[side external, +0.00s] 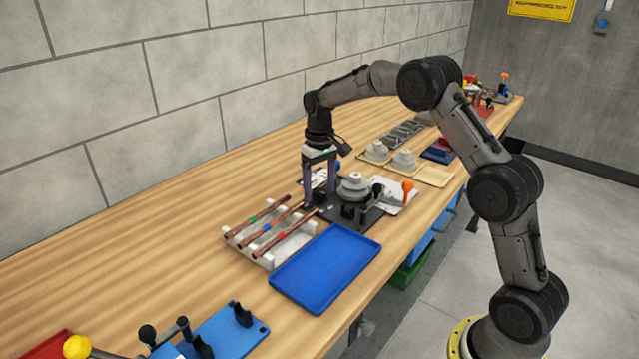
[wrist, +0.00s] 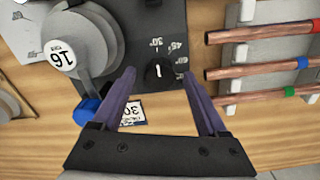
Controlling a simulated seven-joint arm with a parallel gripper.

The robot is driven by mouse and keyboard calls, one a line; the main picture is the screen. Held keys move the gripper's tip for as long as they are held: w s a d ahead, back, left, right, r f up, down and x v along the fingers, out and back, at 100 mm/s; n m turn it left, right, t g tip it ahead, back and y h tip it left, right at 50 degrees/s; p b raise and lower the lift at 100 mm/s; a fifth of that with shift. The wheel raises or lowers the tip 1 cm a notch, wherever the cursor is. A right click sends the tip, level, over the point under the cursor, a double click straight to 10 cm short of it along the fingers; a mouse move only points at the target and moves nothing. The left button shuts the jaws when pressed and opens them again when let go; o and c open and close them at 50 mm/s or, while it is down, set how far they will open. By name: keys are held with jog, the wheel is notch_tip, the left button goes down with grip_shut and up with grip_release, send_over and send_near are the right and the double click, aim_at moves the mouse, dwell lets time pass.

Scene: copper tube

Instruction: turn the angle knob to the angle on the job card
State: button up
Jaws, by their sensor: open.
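The black angle knob (wrist: 159,71) sits on a dark plate with angle marks around it, such as 30° and 45°. A white line on the knob runs about up and down in the wrist view, roughly toward the 30° mark. A small card (wrist: 131,112) reading 30 upside down lies on the bench, partly hidden by a finger. My gripper (wrist: 158,75) is open, its fingertips on either side of the knob with gaps. In the side view my gripper (side external: 319,196) points down at the bender's far edge, and the knob is hidden.
Copper tubes (wrist: 262,71) lie on a white rack at right. A blue tray (side external: 325,268) lies in front.

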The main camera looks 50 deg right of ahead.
notch_tip(320, 180, up, 14)
dwell(0.5)
jog(key=shift+f, duration=0.1)
notch_tip(320, 180, up, 8)
jog(key=t, duration=0.2)
send_over(319, 192)
jog(key=s+a, duration=0.3)
jog(key=s, duration=0.1)
jog(key=s+a+r+n+t, duration=0.1)
jog(key=s+a+r, duration=0.2)
jog(key=s, duration=0.3)
jog(key=s+a+r+n, duration=0.1)
jog(key=s+a+r, duration=0.2)
jog(key=s, duration=0.3)
jog(key=s+a+f+t, duration=0.1)
jog(key=s+f, duration=0.1)
jog(key=s, duration=0.4)
jog(key=s+a+f+t, duration=0.1)
jog(key=s+a+f, duration=0.15)
jog(key=s, duration=0.35)
jog(key=s+f, duration=0.5)
jog(key=f, duration=0.5)
jog(key=shift+s+f+n+t, duration=0.15)
jog(key=shift+s+n+t, duration=0.15)
jog(key=shift+s+n, duration=0.1)
